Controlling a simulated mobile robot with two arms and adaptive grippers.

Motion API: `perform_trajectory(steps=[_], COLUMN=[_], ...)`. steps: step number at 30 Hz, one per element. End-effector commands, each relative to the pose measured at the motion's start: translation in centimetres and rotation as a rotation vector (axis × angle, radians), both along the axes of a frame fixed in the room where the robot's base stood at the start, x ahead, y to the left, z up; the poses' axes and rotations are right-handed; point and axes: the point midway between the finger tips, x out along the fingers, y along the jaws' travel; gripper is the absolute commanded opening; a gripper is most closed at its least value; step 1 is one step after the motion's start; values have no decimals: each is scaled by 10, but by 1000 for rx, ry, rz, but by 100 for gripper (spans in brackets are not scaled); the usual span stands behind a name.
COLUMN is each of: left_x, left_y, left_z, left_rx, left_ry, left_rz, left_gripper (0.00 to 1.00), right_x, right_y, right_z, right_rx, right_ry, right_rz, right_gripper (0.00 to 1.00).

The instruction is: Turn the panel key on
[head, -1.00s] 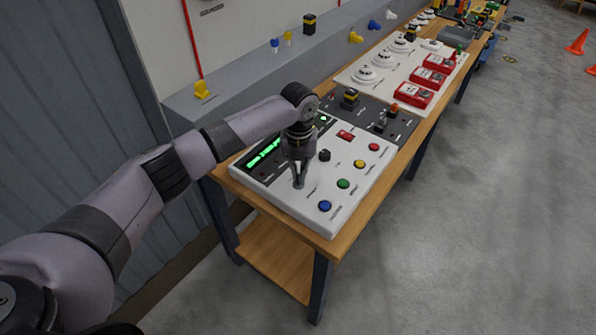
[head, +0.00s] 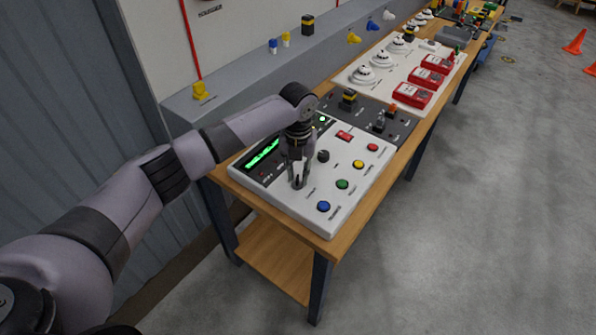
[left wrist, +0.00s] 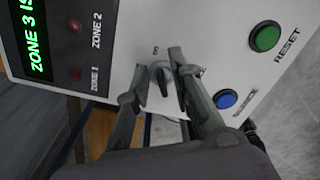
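The white control panel (head: 330,205) lies on the wooden bench. My left gripper (head: 299,184) points down over its near left part, fingers spread. In the left wrist view the panel key, a small grey piece (left wrist: 160,76), stands on the white face between the two fingertips (left wrist: 158,75). The right finger is close beside it, and a gap shows on the left side; I cannot tell if either finger touches it. In the head view the gripper hides the key. My right gripper is in neither view.
A green lit display (head: 262,153) is at the panel's left. Blue (head: 323,206), green (head: 342,184), yellow (head: 358,164) and red (head: 372,147) buttons line its right side, with a black knob (head: 323,156) nearer the middle. Red call boxes (head: 412,95) stand farther along the bench.

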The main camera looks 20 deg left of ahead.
Motion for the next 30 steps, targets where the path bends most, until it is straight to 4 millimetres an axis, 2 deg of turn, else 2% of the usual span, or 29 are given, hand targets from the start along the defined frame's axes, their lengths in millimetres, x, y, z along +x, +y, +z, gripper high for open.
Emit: perform_trajectory(steps=[9,13,24,30], left_x=[-1,0,1,0], left_y=[0,0,0,0], left_z=[0,10,85,112], left_rx=[1,-1,-1,0], left_ry=[2,0,-2,0], left_rz=[1,1,0,1], left_gripper=[25,25,25,25], right_x=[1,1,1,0], right_y=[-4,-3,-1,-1], right_z=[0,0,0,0], right_rx=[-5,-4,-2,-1], right_ry=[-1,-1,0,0], right_rz=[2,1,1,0], right_gripper=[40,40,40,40])
